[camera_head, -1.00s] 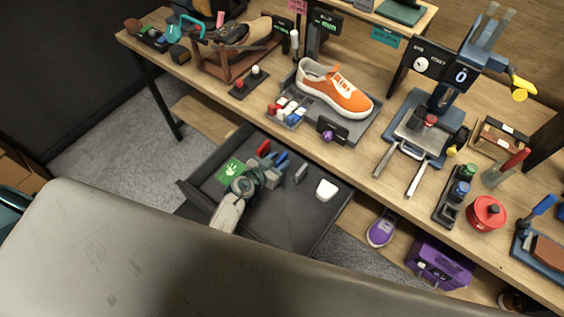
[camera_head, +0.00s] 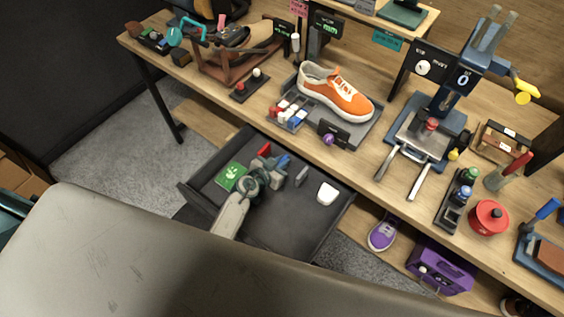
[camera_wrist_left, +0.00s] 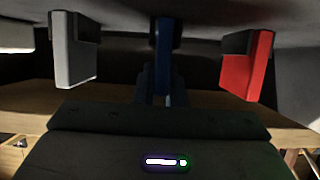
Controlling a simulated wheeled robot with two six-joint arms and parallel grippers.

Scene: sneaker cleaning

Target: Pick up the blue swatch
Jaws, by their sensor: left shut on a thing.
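The blue swatch (camera_head: 282,162) stands in the open drawer in the head view, between a red swatch (camera_head: 264,150) and a grey swatch (camera_head: 301,176). My left gripper (camera_head: 271,165) reaches into the drawer from the near side and is shut on the blue swatch. In the left wrist view the blue swatch (camera_wrist_left: 163,55) is upright at the centre. The grey swatch (camera_wrist_left: 74,50) is to its left and the red swatch (camera_wrist_left: 247,65) to its right, both clear of the jaws. The fingers partly hide the blue swatch. My right gripper is not in view.
The dark drawer (camera_head: 290,235) also holds a green card (camera_head: 231,176) and a white block (camera_head: 327,193). The workbench above carries an orange sneaker (camera_head: 336,92) on a grey tray and a press (camera_head: 420,130). The drawer's front right floor is clear.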

